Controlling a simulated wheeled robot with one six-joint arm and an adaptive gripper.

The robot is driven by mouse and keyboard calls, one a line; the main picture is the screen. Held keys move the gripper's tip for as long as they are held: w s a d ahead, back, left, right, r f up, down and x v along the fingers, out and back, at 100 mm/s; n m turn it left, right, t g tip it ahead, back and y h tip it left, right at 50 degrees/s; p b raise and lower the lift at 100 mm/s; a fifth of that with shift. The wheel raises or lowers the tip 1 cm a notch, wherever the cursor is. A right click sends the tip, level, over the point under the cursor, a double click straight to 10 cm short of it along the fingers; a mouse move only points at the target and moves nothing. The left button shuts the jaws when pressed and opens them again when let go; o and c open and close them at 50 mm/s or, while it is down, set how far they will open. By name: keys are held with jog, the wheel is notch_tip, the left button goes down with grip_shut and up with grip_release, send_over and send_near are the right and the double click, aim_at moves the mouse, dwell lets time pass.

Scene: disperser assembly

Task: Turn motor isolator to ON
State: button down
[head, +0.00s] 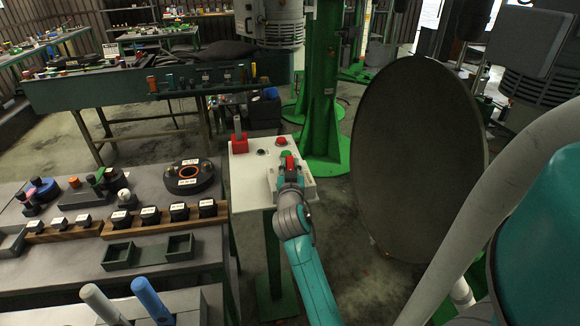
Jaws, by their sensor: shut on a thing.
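A pale control box (246,194) stands on a green post near the middle of the head view. My gripper (289,168) reaches over its right part and is shut on a small red handle (290,161), which seems to be the motor isolator. The gripper hides much of the handle and its base, so I cannot tell its exact angle or read any ON mark. A green part (285,154) shows just behind it. A red button (281,141) and a dark button (262,152) sit further back. A red upright part (239,144) stands at the box's back left corner.
A large dark round disc (418,160) stands close on the right. A green column (321,90) rises behind the box. A grey table (150,258) with labelled black blocks (180,211) and a black ring (189,177) is on the left. Another bench (120,92) stands behind.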

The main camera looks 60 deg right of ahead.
jog(key=shift+f+m+g+h, duration=0.15)
jog(key=shift+m+g+h, duration=0.65)
jog(key=shift+m+g, duration=0.65)
jog(key=shift+n+g, duration=0.25)
jog(key=c, duration=0.9)
grip_release()
jog(key=v, duration=1.2)
